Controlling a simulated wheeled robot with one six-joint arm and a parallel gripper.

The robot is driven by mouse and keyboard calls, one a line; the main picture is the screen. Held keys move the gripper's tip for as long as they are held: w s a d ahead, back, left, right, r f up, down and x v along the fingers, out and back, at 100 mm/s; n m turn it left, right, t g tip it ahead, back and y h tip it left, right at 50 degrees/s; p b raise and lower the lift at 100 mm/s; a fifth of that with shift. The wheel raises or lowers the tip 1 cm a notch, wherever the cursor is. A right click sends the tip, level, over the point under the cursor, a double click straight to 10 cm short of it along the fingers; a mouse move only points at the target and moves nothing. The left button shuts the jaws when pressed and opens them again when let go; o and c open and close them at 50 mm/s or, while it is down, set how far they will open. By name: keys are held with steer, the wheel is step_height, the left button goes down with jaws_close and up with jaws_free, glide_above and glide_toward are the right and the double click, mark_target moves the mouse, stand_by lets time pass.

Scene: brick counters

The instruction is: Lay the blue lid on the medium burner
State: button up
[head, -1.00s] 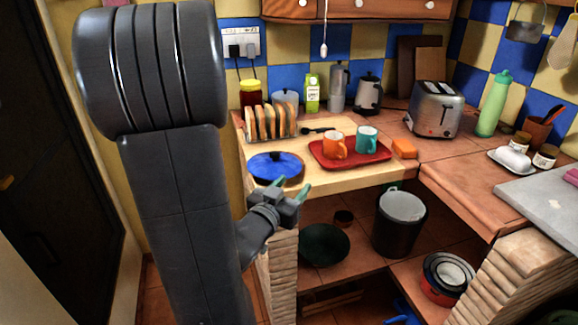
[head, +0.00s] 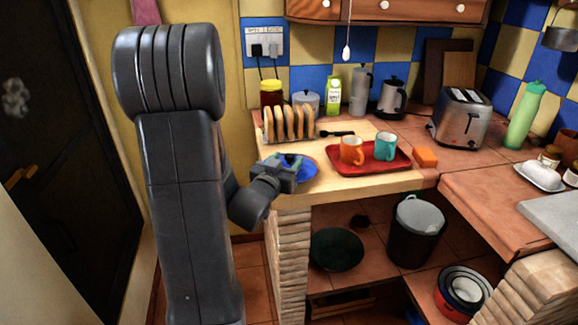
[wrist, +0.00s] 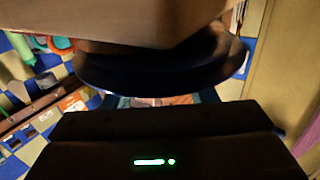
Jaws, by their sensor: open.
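The blue lid (head: 309,171) lies at the left end of the pale wooden counter, partly hidden behind my gripper. My gripper (head: 293,163) is open at the lid's left side, over the counter's front left corner. In the wrist view a dark blue rounded shape (wrist: 160,75), apparently the lid, spans most of the width just beyond my open fingers (wrist: 160,98). Whether the fingers touch it I cannot tell. No burner is visible in these frames.
A toast rack (head: 289,123) stands behind the lid. A red tray (head: 368,160) with an orange mug (head: 351,150) and a teal mug (head: 386,146) sits to its right. An orange block (head: 426,157) and toaster (head: 461,119) are further right. A bin (head: 417,232) stands below.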

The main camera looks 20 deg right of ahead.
jaws_close()
